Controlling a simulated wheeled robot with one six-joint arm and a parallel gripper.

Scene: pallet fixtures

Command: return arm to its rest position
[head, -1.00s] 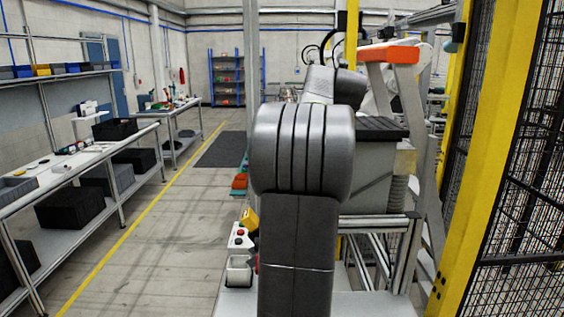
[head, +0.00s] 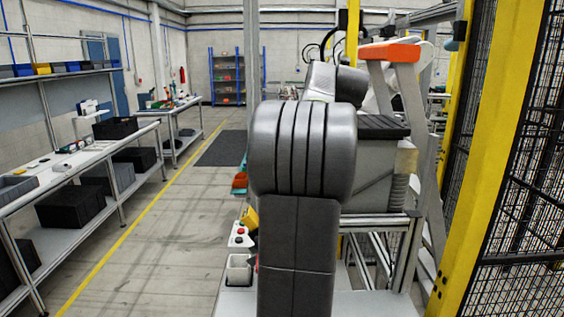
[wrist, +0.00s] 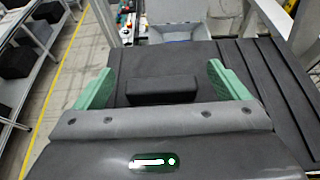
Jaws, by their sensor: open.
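My gripper (wrist: 162,84) shows in the wrist view with its two green fingers wide apart. It is open and nothing is between the fingers. Beyond and below it lies a dark ribbed surface (wrist: 268,75), with a grey bin (wrist: 180,30) past its far edge. In the head view my dark grey arm rises through the middle of the picture and hides the gripper. The dark ribbed top (head: 382,126) shows there just right of my arm.
A workbench (head: 95,155) with black crates (head: 72,208) beneath runs along the left. A yellow floor line (head: 133,222) borders the clear aisle. A yellow post (head: 493,150) and black mesh fence (head: 525,200) stand close on the right. An orange-topped frame (head: 390,52) rises behind my arm.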

